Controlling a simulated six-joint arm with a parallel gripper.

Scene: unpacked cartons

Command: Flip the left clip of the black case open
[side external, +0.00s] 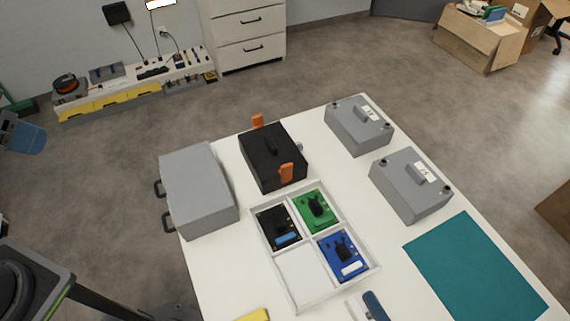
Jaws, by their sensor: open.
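The black case (262,166) stands closed on the white table, with a dark handle (270,145) on its lid. One orange clip (258,121) is at its far end, further left in the picture, and rises above the lid's edge; its lower part is hidden behind the case. The other orange clip (286,173) is at the near end, further right, upright against the wall. I cannot tell for sure whether either clip is latched. My gripper does not show in this view.
A large grey case (198,190) is left of the black case. Two smaller grey cases (358,125) (410,186) stand to the right. A white divided tray (301,308) with circuit boards is just in front. A teal mat (475,265) lies at the right.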

